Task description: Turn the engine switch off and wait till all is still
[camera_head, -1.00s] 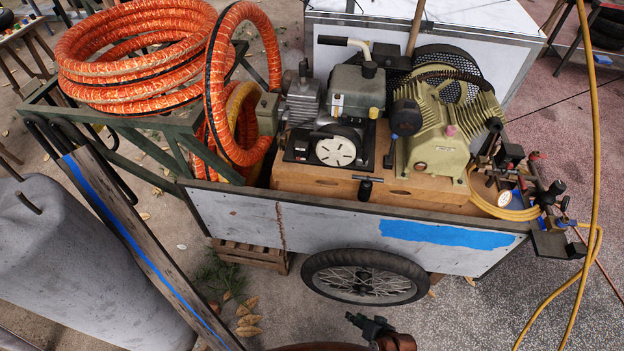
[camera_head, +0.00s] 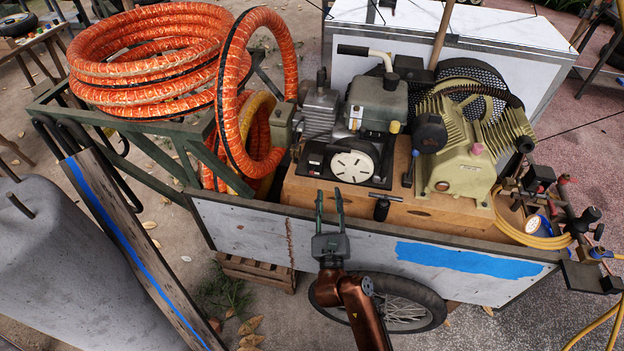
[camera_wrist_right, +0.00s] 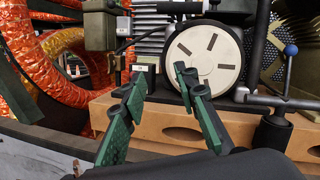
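The engine (camera_head: 375,103), a grey block with a white slotted disc (camera_head: 352,166), sits on a wooden base in the cart. The disc also shows in the right wrist view (camera_wrist_right: 204,56). Left of it is a black panel (camera_head: 313,160); in the right wrist view a small pale patch with a reddish mark (camera_wrist_right: 146,69) shows there, and I cannot tell for sure whether it is the switch or its label. My right gripper (camera_head: 330,196) is open and empty, in front of and below the panel, apparently not touching it. My left gripper is not in view.
A cream compressor (camera_head: 452,165) stands right of the engine. Orange hose coils (camera_head: 150,50) lie on the green frame at left. The cart's side board (camera_head: 370,245) runs below the engine. A lever with a blue knob (camera_wrist_right: 291,50) stands right of the disc.

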